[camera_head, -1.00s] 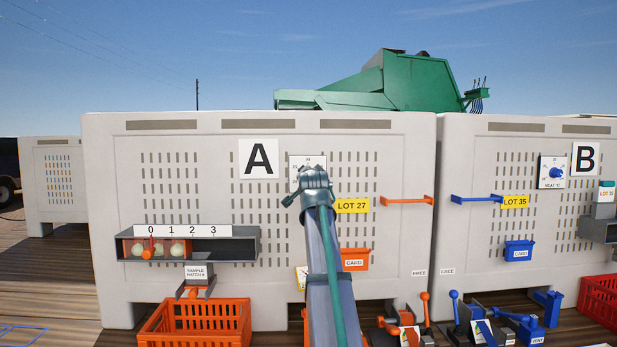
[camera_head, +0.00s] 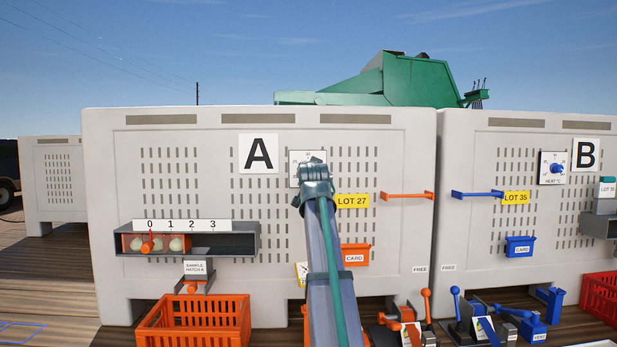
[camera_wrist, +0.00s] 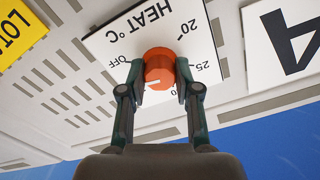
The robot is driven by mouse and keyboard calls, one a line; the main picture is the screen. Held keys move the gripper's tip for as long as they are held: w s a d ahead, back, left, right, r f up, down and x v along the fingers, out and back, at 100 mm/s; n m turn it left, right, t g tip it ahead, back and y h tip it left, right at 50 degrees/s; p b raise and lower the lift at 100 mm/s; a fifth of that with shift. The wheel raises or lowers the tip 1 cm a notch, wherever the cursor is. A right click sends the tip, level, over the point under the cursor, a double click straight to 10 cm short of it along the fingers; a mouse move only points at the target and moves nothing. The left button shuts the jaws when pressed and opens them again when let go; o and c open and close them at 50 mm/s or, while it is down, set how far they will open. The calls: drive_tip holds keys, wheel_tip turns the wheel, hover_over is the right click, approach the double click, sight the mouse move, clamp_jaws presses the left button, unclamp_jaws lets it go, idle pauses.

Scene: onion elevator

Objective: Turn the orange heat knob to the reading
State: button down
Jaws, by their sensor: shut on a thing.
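The orange heat knob (camera_wrist: 159,68) sits on a white dial plate (camera_wrist: 120,40) on bin A. In the wrist view the plate appears upside down, with HEAT °C, OFF, 20 and 25 legible. My gripper (camera_wrist: 160,78) has one finger on each side of the knob and is shut on it. The pointer's setting is not clear, and the markings at the bottom of the dial are partly hidden by the knob and fingers. In the head view my gripper (camera_head: 316,180) covers the knob and the lower part of the plate (camera_head: 299,158).
A yellow LOT 27 label (camera_head: 352,201) and an orange card box (camera_head: 355,256) are right of my arm. An orange handle (camera_head: 407,196) juts out further right. Bin B (camera_head: 470,150) has a blue heat knob (camera_head: 556,169). An orange crate (camera_head: 195,325) stands below left.

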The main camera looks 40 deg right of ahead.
drive_tip(key=shift+m+b, duration=3.65)
drive_tip(key=shift+m, duration=12.75)
drive_tip(key=c, duration=0.8)
unclamp_jaws()
